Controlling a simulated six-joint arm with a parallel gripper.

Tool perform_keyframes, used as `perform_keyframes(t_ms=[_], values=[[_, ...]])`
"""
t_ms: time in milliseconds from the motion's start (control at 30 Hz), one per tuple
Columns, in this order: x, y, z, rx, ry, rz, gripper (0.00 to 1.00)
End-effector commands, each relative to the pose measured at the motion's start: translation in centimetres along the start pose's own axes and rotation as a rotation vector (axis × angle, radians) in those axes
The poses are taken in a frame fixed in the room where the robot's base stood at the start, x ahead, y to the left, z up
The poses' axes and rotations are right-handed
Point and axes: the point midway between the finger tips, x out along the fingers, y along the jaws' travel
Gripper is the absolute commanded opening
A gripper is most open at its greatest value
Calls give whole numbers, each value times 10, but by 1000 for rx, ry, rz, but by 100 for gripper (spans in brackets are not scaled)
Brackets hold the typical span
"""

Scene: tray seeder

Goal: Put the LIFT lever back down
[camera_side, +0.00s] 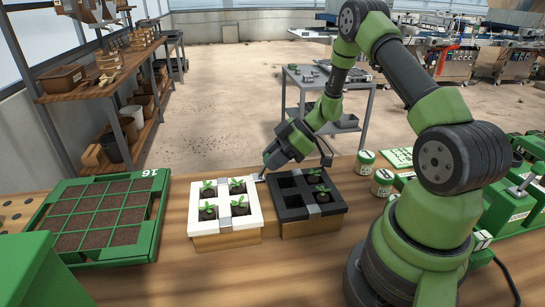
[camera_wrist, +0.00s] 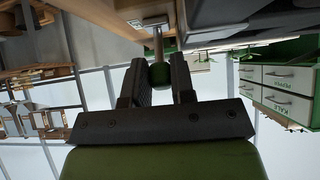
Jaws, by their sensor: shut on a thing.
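My gripper (camera_side: 270,163) reaches down to the far edge of the bench, between the white seedling tray (camera_side: 222,224) and the black one. The lever's thin metal rod (camera_wrist: 157,42) runs from the knob to a small labelled plate (camera_wrist: 150,22); the label is too small to read. In the side view the lever is mostly hidden behind my gripper. I cannot tell the lever's exact angle.
The black tray (camera_side: 297,213) stands close right of the white one; both hold seedlings. A green soil tray (camera_side: 152,225) lies at left. Jars (camera_side: 382,182) stand right of the black tray. Green-framed drawers (camera_wrist: 288,77) show in the wrist view.

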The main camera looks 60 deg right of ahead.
Motion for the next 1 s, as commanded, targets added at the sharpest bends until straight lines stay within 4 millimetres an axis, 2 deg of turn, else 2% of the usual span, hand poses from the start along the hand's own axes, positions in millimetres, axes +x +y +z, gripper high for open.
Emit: perform_keyframes(t_ms=[267,300,400,733,867,1000], values=[[0,0,0,2,0,1,0],[0,0,1,2,0,1,30],[0,0,0,2,0,0,49],[-4,0,0,0,-1,1,49],[-22,1,0,2,0,5,49],[-51,1,0,1,-1,7,49]])
